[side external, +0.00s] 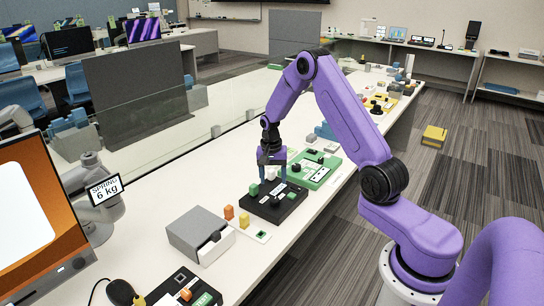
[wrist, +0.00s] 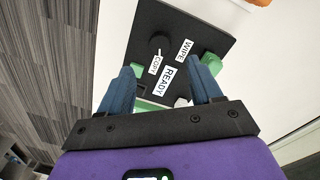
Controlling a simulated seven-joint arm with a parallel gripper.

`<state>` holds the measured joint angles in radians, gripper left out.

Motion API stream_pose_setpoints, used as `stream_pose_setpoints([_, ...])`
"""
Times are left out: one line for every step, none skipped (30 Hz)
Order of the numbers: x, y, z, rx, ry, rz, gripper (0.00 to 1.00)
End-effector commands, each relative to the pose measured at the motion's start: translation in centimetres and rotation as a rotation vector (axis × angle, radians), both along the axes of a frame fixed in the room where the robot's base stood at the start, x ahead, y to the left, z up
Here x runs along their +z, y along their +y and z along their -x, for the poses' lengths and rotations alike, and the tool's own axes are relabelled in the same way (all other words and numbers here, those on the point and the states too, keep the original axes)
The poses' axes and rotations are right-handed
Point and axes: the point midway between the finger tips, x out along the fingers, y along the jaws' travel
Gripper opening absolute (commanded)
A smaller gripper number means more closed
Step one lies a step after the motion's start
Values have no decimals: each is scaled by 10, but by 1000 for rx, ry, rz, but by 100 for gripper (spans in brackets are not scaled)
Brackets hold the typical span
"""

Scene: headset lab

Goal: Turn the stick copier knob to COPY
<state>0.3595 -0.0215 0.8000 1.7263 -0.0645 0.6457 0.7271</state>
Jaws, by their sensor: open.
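The stick copier is a black box (side external: 262,208) on the white table. In the wrist view, its black panel (wrist: 132,28) carries white labels reading COPY, READY and WIPE. The round black knob (wrist: 160,42) stands near the COPY label (wrist: 155,64); I cannot tell for sure which label it points at. The knob also shows in the side view (side external: 274,202). Green pieces sit on the copier, one by the WIPE label (wrist: 210,63). My gripper (side external: 273,180) is above the copier, pointing down. Its blue fingers (wrist: 163,82) are apart, with the knob ahead of them, not between them.
A green device (side external: 318,170) stands just behind the copier. A grey box (side external: 200,235), orange block (side external: 229,212) and yellow block (side external: 244,220) are in front of it. A glass-like partition (side external: 170,140) runs along the table's left side.

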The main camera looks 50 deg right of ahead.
Motion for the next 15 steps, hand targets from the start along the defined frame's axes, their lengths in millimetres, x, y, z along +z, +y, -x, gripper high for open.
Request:
stream_pose_setpoints([12,0,-2,0,-6,1,64])
stream_pose_setpoints([19,0,-2,0,-6,1,64])
stream_pose_setpoints([27,0,-2,0,-5,2,64])
stream_pose_setpoints([33,0,-2,-1,-6,2,64])
stream_pose_setpoints([39,0,-3,-1,-5,2,64])
stream_pose_setpoints([46,1,-3,-1,-6,1,64])
stream_pose_setpoints([51,1,-3,-1,-4,1,64])
stream_pose_setpoints([56,1,-3,-1,-5,0,64])
stream_pose_setpoints([62,1,-3,-1,-4,1,64])
stream_pose_setpoints([66,1,-4,-1,-4,1,64])
stream_pose_setpoints([69,1,-4,-1,-4,1,64])
stream_pose_setpoints([74,2,-4,-1,-4,0,64])
stream_pose_setpoints([76,2,-4,-1,-4,0,64])
stream_pose_setpoints([78,2,-4,-1,-3,1,64])
stream_pose_setpoints([80,2,-4,-1,-1,0,64])
